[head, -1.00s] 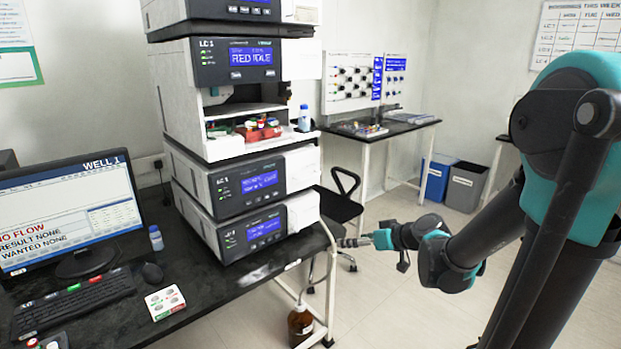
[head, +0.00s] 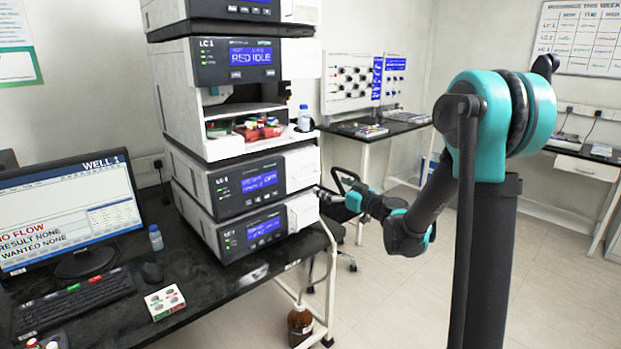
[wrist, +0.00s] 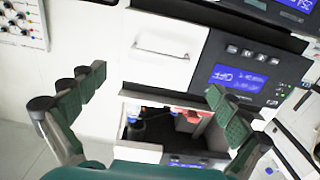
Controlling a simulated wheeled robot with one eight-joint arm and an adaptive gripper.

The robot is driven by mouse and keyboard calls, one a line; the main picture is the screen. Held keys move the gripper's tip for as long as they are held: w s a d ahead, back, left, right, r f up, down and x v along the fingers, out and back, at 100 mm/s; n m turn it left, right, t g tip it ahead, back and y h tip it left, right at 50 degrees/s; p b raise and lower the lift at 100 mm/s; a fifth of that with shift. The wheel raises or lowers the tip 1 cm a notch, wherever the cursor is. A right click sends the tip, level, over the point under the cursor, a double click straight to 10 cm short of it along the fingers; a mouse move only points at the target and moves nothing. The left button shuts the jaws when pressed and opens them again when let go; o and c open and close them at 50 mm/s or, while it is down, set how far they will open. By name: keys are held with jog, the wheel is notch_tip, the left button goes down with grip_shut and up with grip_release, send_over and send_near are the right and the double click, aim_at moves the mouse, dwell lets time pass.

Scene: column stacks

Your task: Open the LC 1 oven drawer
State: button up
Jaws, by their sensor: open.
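The LC 1 oven drawer appears as a white front in the wrist view (wrist: 165,45), beside a dark panel with a blue display, and looks shut. Its thin bar handle (wrist: 160,52) runs across it. The wrist picture looks upside down. In the head view the matching white front (head: 301,168) is at the right of the module reading OFF. My gripper (wrist: 157,95) is open and empty, its fingers wide apart. The handle shows between and beyond the fingertips, apart from them. In the head view my gripper (head: 324,194) is close to the stack's right side, low by the white fronts.
An open bay (head: 247,125) with coloured vials is above that module; a small bottle (head: 304,118) stands at its right. The black bench edge (head: 325,238) lies below my gripper. A chair (head: 345,185) is behind my arm. Floor to the right is clear.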

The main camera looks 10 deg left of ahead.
aim_at(311, 176)
jog(key=x, duration=1)
jog(key=shift+c, duration=0.6)
